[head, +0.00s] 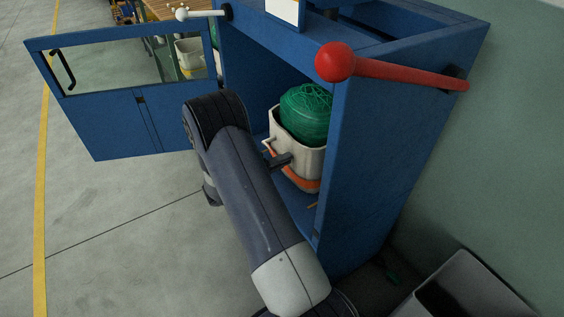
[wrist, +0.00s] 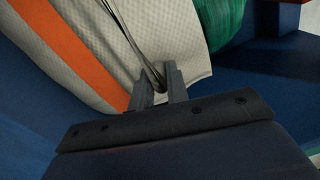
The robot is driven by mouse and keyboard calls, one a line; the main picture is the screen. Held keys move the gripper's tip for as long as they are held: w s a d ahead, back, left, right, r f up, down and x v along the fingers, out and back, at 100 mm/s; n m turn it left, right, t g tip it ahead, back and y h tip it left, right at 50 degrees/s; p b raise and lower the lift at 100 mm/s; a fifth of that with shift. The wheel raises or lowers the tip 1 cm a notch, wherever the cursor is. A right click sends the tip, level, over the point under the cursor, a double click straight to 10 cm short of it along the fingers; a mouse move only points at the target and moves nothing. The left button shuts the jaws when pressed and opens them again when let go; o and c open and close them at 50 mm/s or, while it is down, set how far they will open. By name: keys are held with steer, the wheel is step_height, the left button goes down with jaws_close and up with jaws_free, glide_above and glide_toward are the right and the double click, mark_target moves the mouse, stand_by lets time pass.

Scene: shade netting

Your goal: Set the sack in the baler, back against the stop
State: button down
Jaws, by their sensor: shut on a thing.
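The sack (head: 312,160) is off-white with an orange band near its base. Green netting (head: 305,113) bulges from its open top. It stands roughly upright inside the blue baler (head: 362,150), in the open chamber. My gripper (wrist: 160,84) is shut on the sack's cord or handle at its near side, and the sack's woven wall (wrist: 110,40) fills the upper part of the wrist view. In the head view my arm partly covers the chamber's mouth. The stop and the sack's back cannot be made out.
The baler's blue door (head: 120,125), with a window, stands swung open to the left. A red-knobbed lever (head: 400,72) crosses the baler's right side. A white-knobbed handle (head: 200,13) is at its top left. A dark bin (head: 465,285) sits lower right. The floor at left is clear.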

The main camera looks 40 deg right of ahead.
steer(key=c, duration=1.4)
jaws_free()
steer(key=shift+a, duration=0.15)
steer(key=a, duration=0.7)
steer(key=w+a+p, duration=0.1)
steer(key=a, duration=0.3)
steer(key=shift+a+f, duration=0.3)
steer(key=shift+a, duration=0.05)
steer(key=d, duration=0.8)
steer(key=s+d+b, duration=0.1)
steer(key=d, duration=0.3)
steer(key=shift+r, duration=0.3)
